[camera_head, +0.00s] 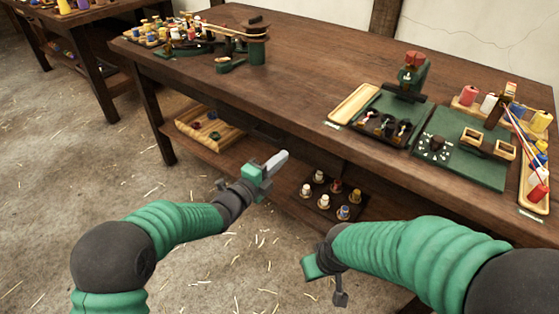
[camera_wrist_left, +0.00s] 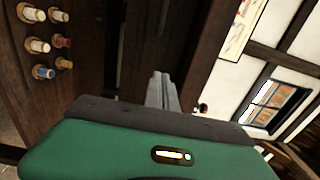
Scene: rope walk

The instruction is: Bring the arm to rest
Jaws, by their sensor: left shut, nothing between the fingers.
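My left gripper (camera_head: 276,161) is shut and empty, in front of the table's front edge in the head view. Its grey fingers (camera_wrist_left: 162,92) lie together in the left wrist view, with nothing between them. My right arm comes in from the right in the head view. Its gripper (camera_head: 325,280) hangs low over the floor, and its fingers do not show clearly enough to tell open from shut. Both grippers are apart from the table and the things on it.
The wooden table (camera_head: 300,62) carries a green mat (camera_head: 478,168), a wooden tray (camera_head: 354,103) and several spools at its right end. Below it, a shelf holds a wooden crate (camera_head: 187,127) and a dark spool rack (camera_head: 318,208). The floor (camera_head: 60,180) at the left is open, with scattered straw.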

